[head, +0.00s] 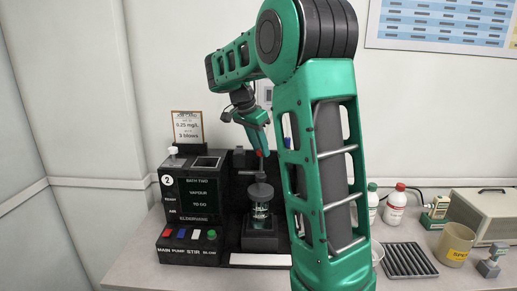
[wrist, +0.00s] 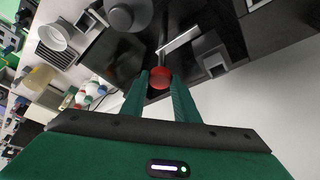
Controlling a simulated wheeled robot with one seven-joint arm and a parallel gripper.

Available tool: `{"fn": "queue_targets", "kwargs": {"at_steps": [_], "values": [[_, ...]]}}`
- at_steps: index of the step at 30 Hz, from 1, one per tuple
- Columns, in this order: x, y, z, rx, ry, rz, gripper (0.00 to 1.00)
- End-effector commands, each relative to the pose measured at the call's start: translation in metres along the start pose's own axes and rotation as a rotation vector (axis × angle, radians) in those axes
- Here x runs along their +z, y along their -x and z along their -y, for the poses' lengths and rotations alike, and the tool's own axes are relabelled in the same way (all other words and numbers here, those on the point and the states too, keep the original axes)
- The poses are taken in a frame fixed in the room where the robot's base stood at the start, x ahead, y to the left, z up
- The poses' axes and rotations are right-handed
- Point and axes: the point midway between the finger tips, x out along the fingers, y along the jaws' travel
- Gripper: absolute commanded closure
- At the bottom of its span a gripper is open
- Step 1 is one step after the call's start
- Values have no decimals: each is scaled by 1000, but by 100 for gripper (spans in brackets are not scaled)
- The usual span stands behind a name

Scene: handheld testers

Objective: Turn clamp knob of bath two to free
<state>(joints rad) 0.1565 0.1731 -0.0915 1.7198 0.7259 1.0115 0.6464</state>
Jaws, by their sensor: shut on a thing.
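The bath two station (head: 190,205) is a black unit with a "2" badge and a lit panel, at the left of the bench in the head view. A glass vessel with a dark lid (head: 261,205) stands on its right part. A red knob (head: 260,153) sits above the vessel; it also shows in the wrist view (wrist: 159,84), on a dark stem. My gripper (head: 261,147) comes down from above, and its green fingers show in the wrist view (wrist: 159,80), shut on the red knob, one on each side. The knob's angle is hard to tell.
Coloured buttons (head: 190,234) line the station's front. A sign (head: 187,128) stands behind it. My arm hides the bench's middle. Bottles (head: 395,204), a dark rack (head: 407,261), a yellow cup (head: 455,244) and a pale instrument box (head: 485,213) stand to the right.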

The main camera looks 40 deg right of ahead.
Motion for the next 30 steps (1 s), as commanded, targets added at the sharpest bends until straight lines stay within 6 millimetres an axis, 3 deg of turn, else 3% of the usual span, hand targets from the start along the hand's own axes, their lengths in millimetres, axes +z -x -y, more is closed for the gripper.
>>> {"fn": "queue_targets", "kwargs": {"at_steps": [9,10,12,23,30], "values": [[-1,3,3,-11,0,-5,100],[-1,3,3,-11,0,-5,65],[-1,2,3,-10,0,-4,55],[0,5,2,-4,0,-2,55],[0,40,3,-7,0,-3,55]]}}
